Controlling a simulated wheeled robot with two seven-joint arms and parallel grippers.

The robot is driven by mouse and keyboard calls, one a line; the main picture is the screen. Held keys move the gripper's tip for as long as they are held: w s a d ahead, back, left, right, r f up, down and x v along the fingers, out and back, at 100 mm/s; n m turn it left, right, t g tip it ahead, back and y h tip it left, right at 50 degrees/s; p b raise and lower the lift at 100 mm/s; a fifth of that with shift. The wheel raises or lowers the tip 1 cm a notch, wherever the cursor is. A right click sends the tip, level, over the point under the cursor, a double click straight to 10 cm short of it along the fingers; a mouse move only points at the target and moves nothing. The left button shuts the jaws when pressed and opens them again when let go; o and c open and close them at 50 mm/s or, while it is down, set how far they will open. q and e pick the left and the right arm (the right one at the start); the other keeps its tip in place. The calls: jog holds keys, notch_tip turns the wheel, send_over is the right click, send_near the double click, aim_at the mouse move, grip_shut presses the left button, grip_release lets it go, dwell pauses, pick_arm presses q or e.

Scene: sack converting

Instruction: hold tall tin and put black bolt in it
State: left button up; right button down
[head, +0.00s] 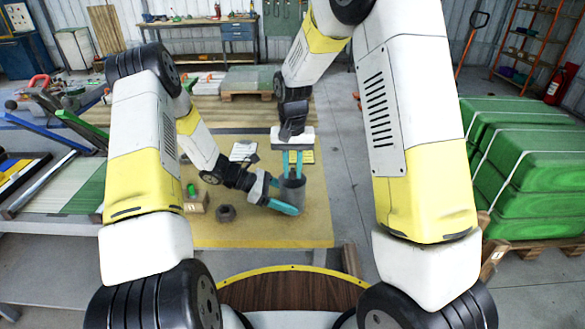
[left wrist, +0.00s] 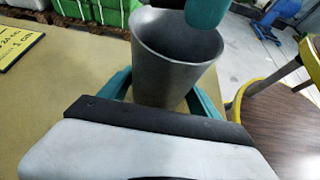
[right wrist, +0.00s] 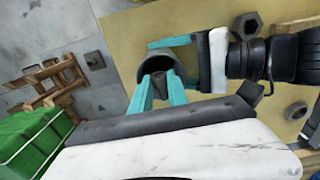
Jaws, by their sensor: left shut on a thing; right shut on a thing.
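The tall tin (head: 291,190) is a grey open-topped can at the right of the mat; it also shows large in the left wrist view (left wrist: 170,75). My left gripper (head: 287,198) is shut on its sides from the left. My right gripper (head: 292,172) points down over the tin's mouth. In the right wrist view its teal fingers are shut on a small dark thing (right wrist: 160,84), apparently the black bolt, at the tin's opening (right wrist: 146,68). Most of the bolt is hidden by the fingers, so I cannot tell how far inside it is.
A yellow-edged round brown seat or stand (head: 295,290) is in front. Green wrapped stacks (head: 525,165) are at right.

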jog(key=shift+f, duration=0.75)
jog(key=c, duration=1.5)
grip_release()
jog(key=o, duration=0.5)
jog(key=shift+o, duration=0.2)
notch_tip(320, 180, up, 12)
pick_arm(q)
jog(key=o, duration=1.1)
jog(key=shift+c, duration=0.2)
